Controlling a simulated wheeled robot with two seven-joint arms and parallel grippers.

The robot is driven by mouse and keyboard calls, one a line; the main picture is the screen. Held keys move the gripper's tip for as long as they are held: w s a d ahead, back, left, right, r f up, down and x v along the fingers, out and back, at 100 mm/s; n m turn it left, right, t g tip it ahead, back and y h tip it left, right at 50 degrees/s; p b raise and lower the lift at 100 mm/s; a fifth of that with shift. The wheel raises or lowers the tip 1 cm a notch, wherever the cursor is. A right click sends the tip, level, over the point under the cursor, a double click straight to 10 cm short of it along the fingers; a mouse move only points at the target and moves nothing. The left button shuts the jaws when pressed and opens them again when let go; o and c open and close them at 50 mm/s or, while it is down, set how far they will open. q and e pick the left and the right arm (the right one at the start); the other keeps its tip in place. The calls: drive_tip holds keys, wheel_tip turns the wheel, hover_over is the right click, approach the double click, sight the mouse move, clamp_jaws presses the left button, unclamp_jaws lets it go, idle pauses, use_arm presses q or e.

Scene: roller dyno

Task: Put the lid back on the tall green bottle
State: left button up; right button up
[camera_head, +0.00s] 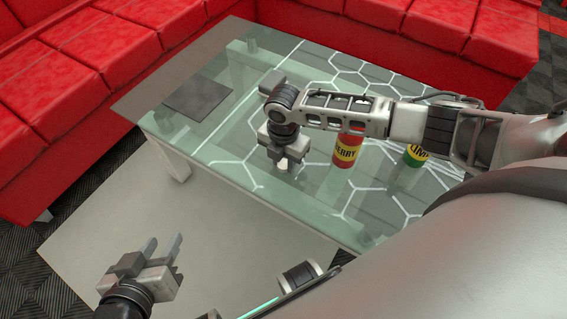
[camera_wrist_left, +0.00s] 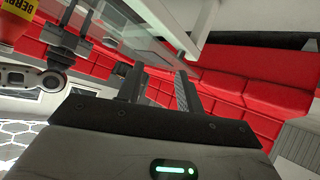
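The green bottle (camera_head: 416,154) with a yellow and black label stands on the glass table at the right. My right arm hides its top, so I cannot see its mouth. My right gripper (camera_head: 284,163) points down over the table, left of both bottles. A small whitish piece (camera_head: 283,168), possibly the lid, shows at its fingertips; whether the fingers grip it is unclear. My right gripper also shows in the left wrist view (camera_wrist_left: 80,28). My left gripper (camera_head: 163,243) is open and empty, low in front of the table; its fingers show in the left wrist view (camera_wrist_left: 158,88).
A red bottle (camera_head: 347,151) labelled BERRY stands between my right gripper and the green bottle, partly behind my arm. A dark flat panel (camera_head: 197,97) lies at the glass table's (camera_head: 240,105) left end. Red sofas (camera_head: 85,75) border the back and left.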

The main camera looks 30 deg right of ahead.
sight(281, 167)
use_arm(q)
drive_tip(key=shift+a+f, duration=0.1)
drive_tip(key=shift+a, duration=0.05)
